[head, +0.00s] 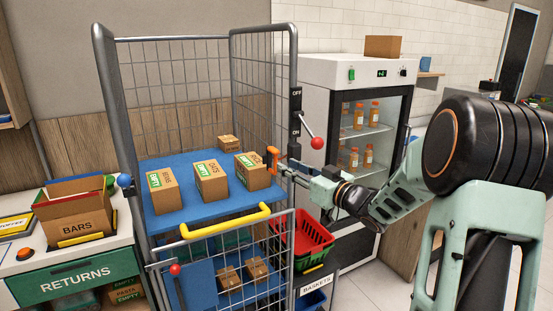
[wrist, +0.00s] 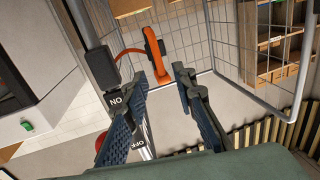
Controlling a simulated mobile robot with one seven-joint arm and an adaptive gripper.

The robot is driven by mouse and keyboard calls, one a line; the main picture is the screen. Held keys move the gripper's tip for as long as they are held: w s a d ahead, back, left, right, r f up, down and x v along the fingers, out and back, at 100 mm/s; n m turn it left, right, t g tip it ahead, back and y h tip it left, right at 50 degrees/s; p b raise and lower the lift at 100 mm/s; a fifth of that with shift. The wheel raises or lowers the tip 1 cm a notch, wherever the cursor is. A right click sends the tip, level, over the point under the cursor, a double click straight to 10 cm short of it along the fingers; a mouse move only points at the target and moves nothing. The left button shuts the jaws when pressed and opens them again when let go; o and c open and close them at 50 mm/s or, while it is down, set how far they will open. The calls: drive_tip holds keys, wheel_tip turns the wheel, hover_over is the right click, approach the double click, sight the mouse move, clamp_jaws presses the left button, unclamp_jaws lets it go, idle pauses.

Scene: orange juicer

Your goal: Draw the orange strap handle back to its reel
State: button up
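The orange strap handle (head: 272,158) is near the right front post of the roll cage, beside a carton. In the head view my gripper (head: 284,169) is just right of the handle.
The cage's blue shelf (head: 200,213) holds several cartons, with a yellow bar (head: 225,221) along its front gate. A red-knobbed lever (head: 317,143) sticks out beside the ON/OFF post. A bottle fridge (head: 318,72) and red basket (head: 313,240) stand to the right.

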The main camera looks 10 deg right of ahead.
sight(276, 160)
drive_tip(key=p+x, duration=0.1)
drive_tip(key=x, duration=0.6)
drive_tip(key=shift+f, duration=0.1)
clamp_jaws()
